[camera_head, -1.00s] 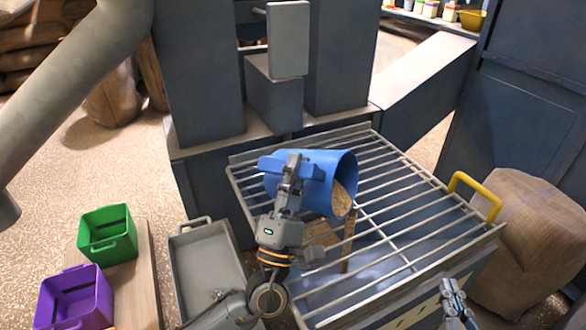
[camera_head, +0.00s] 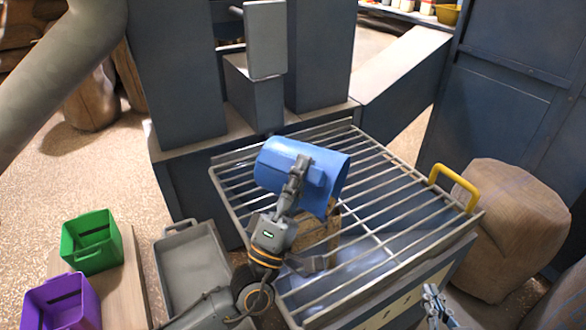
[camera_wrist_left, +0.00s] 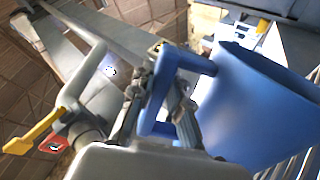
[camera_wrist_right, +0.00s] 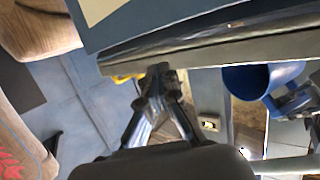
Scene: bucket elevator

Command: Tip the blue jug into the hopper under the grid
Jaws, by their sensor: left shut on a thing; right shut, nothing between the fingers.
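The blue jug (camera_head: 322,172) is tilted over the grid (camera_head: 395,200), its mouth turned down to the right. Tan grain falls from its mouth toward the hopper (camera_head: 335,285) under the bars. My left gripper (camera_head: 298,175) is shut on the jug's handle, which shows in the left wrist view (camera_wrist_left: 160,105). The jug also shows in the right wrist view (camera_wrist_right: 248,80). My right gripper (camera_head: 433,298) is shut and empty, low in front of the hopper; in the right wrist view its fingers (camera_wrist_right: 158,80) are together.
A grey tray (camera_head: 166,248) stands left of the hopper. A green bin (camera_head: 90,250) and a purple bin (camera_head: 50,305) sit farther left. A yellow handle (camera_head: 455,185) rises at the grid's right edge, beside a brown sack (camera_head: 510,230).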

